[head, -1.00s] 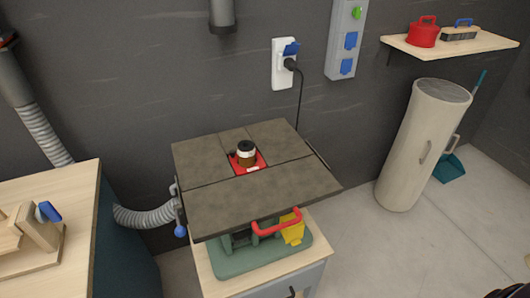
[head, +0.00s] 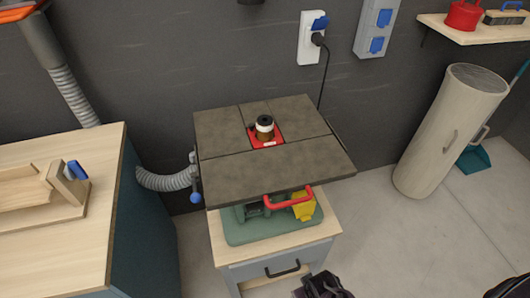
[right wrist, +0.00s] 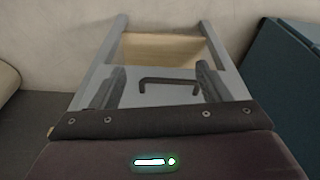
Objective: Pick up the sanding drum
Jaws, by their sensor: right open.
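My right gripper (head: 322,285) is at the bottom edge of the head view, low in front of the cabinet and well apart from the drum. In the right wrist view its two fingers (right wrist: 160,84) are spread and empty, with the drawer handle (right wrist: 168,82) showing between them. My left gripper is not in view.
The sander stands on a cabinet (head: 278,262) with a black handle. A red handle (head: 288,198) sits under the table's front edge. A workbench (head: 60,245) and grey hose (head: 165,181) are to the left. A beige cylinder (head: 450,130) leans at right. Floor is open right of the cabinet.

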